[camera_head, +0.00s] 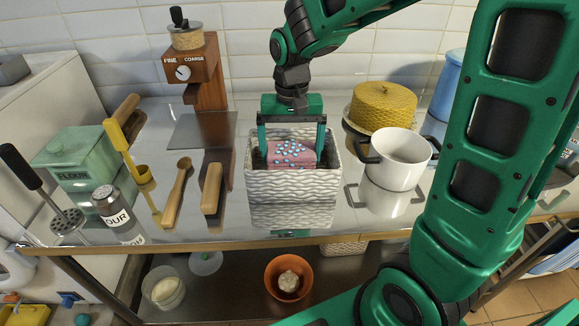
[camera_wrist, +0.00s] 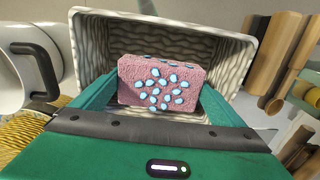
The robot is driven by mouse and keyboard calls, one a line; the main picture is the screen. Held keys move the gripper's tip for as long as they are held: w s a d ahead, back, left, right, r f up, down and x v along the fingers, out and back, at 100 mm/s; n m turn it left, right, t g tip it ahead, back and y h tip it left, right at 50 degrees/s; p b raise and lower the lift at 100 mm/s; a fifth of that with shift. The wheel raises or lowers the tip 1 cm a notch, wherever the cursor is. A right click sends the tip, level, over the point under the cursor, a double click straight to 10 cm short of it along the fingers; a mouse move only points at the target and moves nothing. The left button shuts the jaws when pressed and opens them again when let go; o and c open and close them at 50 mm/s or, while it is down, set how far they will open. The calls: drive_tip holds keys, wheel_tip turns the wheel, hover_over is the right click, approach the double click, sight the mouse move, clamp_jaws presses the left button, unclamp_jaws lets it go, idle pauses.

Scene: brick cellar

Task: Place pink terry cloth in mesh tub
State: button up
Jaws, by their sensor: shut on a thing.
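The pink terry cloth (camera_head: 291,154) is a folded block with light blue spots. My gripper (camera_head: 291,150) points down and is shut on the cloth, with one finger at each side. The mesh tub (camera_head: 292,186) is a whitish, wavy-textured rectangular basket on the shiny counter. The cloth is inside the tub's opening, and its lower part is hidden by the front wall. In the wrist view the cloth (camera_wrist: 161,83) sits between the fingers, with the tub's walls (camera_wrist: 225,50) around it. I cannot tell whether the cloth touches the tub's floor.
A white pot (camera_head: 398,160) stands close to the tub's right, with a yellow honeycomb-patterned round (camera_head: 383,104) behind it. A wooden block (camera_head: 212,188) lies to the left, near a grinder (camera_head: 196,72). The counter's front edge (camera_head: 200,246) is close.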

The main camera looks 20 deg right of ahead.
sight(292, 167)
drive_tip(key=shift+d+f, duration=0.15)
drive_tip(key=shift+f, duration=2.5)
drive_tip(key=o, duration=0.6)
drive_tip(key=shift+f, duration=0.1)
drive_tip(key=shift+o, duration=0.2)
wheel_tip(292, 167, up, 12)
drive_tip(key=shift+r, duration=0.15)
drive_tip(key=shift+s, duration=0.1)
